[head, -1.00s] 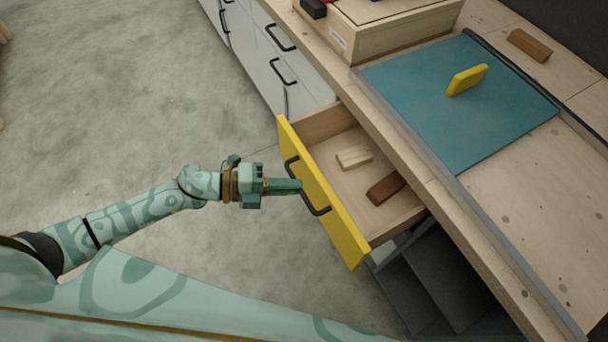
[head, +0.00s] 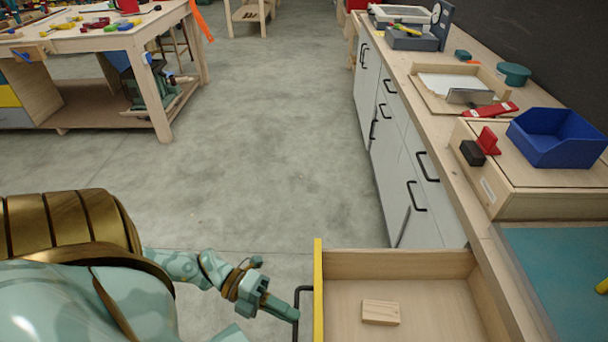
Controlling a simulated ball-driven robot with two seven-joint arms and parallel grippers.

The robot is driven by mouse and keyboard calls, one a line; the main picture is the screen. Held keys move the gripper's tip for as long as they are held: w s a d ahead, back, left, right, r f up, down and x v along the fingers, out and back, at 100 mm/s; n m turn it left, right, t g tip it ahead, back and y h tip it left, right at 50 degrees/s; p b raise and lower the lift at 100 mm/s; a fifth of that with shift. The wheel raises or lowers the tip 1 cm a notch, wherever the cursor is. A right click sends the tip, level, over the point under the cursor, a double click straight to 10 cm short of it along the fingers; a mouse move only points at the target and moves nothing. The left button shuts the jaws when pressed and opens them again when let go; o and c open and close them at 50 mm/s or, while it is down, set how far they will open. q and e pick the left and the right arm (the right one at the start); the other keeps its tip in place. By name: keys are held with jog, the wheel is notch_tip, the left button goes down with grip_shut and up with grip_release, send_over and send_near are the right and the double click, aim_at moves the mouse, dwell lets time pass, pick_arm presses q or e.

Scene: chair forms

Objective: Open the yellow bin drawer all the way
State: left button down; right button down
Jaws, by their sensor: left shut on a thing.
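The yellow drawer front (head: 318,288) shows edge-on at the bottom of the head view, with its black handle (head: 302,291) on the left side. The drawer is pulled out from under the worktop, and its pale wooden inside (head: 430,290) shows. A light wooden block (head: 380,312) lies in it. The near part of the drawer is cut off by the picture's lower edge. My left gripper (head: 292,314) is shut on the handle, left of the yellow front. My right gripper is not in view.
Grey cabinets (head: 405,165) with black handles line the right side. On the worktop stand a wooden box (head: 520,200), a blue bin (head: 560,138) and a teal mat (head: 560,260). A cluttered workbench (head: 95,40) stands far left. The floor between is clear.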

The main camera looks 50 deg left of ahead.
pick_arm(q)
jog(key=shift+s+a+f, duration=0.1)
jog(key=shift+s+a, duration=0.15)
jog(key=shift+s, duration=0.1)
jog(key=c, duration=1.5)
grip_release()
jog(key=shift+w, duration=0.1)
jog(key=p+v, duration=0.1)
jog(key=v, duration=1.5)
jog(key=shift+a, duration=0.2)
